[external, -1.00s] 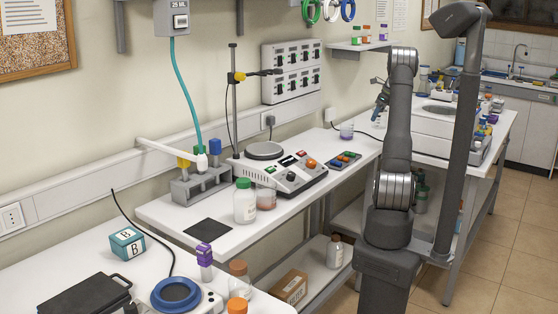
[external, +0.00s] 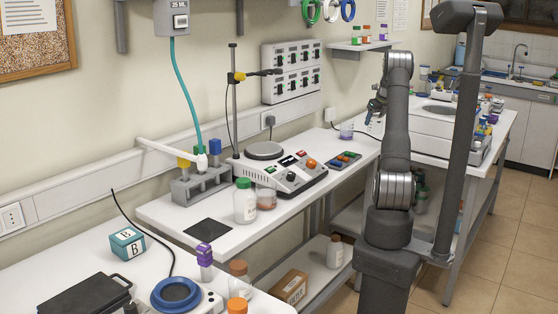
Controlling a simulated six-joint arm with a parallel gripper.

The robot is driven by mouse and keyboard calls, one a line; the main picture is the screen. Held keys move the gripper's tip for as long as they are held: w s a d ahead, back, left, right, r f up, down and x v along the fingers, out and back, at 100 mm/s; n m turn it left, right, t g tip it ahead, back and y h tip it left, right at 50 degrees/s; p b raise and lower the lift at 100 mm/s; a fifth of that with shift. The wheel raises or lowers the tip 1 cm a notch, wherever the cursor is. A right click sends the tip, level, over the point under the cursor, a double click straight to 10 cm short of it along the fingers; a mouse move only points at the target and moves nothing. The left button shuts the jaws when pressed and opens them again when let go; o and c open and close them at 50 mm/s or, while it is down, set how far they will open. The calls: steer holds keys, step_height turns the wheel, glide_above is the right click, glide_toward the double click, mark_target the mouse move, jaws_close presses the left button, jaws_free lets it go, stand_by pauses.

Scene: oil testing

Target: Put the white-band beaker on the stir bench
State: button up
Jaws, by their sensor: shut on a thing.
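My gripper (external: 374,108) is at the left of my upright arm, above the far end of the middle bench (external: 160,213). It is shut on a small, pale, see-through thing that looks like a beaker; my gripper largely hides it, and no white band can be made out. The middle bench carries a stirrer with a round plate (external: 264,150) and a control box (external: 290,174).
A grey rack (external: 201,184), a dark square mat (external: 208,230) and a keypad (external: 345,160) lie on the middle bench. A thin stand (external: 235,100) rises behind the stirrer. The bench front between mat and bottle is narrow but clear.

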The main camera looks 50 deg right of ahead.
steer(key=shift+w+a+f, duration=0.1)
steer(key=shift+w+f, duration=0.75)
steer(key=shift+f, duration=0.3)
steer(key=shift+w+f, duration=0.85)
steer(key=shift+f, duration=0.35)
steer(key=shift+w+a+f, duration=0.1)
steer(key=shift+w+f, duration=0.75)
steer(key=shift+f, duration=0.3)
steer(key=shift+f, duration=0.1)
steer(key=o, duration=1)
steer(key=v, duration=1.2)
